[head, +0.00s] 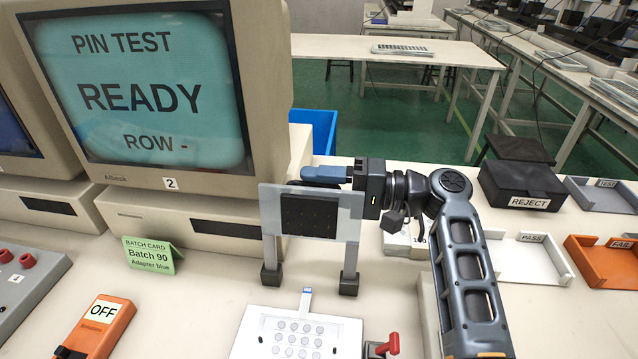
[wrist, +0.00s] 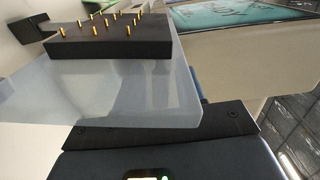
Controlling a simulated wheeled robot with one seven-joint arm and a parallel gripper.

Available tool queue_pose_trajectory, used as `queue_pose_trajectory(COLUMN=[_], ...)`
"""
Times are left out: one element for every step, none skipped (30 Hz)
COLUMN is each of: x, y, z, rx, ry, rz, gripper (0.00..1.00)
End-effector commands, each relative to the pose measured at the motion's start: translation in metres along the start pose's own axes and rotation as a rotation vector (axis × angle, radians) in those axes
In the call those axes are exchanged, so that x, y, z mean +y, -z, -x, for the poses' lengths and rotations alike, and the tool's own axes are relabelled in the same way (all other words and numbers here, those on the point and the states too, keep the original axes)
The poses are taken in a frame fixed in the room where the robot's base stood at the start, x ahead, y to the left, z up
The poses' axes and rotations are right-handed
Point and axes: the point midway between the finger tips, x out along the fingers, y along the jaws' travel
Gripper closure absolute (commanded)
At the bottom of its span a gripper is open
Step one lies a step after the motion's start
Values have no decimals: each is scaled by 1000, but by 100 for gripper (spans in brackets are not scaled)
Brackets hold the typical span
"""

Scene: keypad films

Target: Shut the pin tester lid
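The pin tester lid (head: 348,215) is a clear panel standing upright, open, on two dark hinge posts behind the tester base (head: 240,335). A black pin block (head: 309,215) is fixed to it. The wrist view shows the lid (wrist: 110,95) close up, with gold pins on its block (wrist: 110,48). The base holds a white keypad film (head: 298,335) with round keys. My gripper (head: 308,178) reaches in from the right at the lid's top edge, its fingers partly behind the panel. I cannot tell whether it touches the lid or how far the fingers are apart.
A red-handled lever (head: 386,346) stands at the base's right. The monitor (head: 150,85) reads PIN TEST READY and stands behind left. A green batch card (head: 152,255) and an orange OFF box (head: 98,325) are left. A black REJECT box (head: 518,185) and PASS tray (head: 528,255) are right.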

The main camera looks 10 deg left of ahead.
Motion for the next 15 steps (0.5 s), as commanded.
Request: queue_pose_trajectory(x=[0, 0, 0, 0, 0, 0, 0, 0, 0, 0, 0, 0, 1, 1, 1], y=[0, 0, 0, 0, 0, 0, 0, 0, 0, 0, 0, 0, 0, 0, 0], z=[0, 0, 0, 0, 0, 0, 0, 0, 0, 0, 0, 0, 1, 1, 1], rx=[0, 0, 0, 0, 0, 0, 0, 0, 0, 0, 0, 1, 1, 1, 1], ry=[0, 0, 0, 0, 0, 0, 0, 0, 0, 0, 0, 0, -1, -1, -1], rz=[0, 0, 0, 0, 0, 0, 0, 0, 0, 0, -1, -1, -1, -1, -2], gripper=[62, 63, 67, 70, 73, 76, 79, 82, 86, 89, 92, 96, 98, 100, 100])
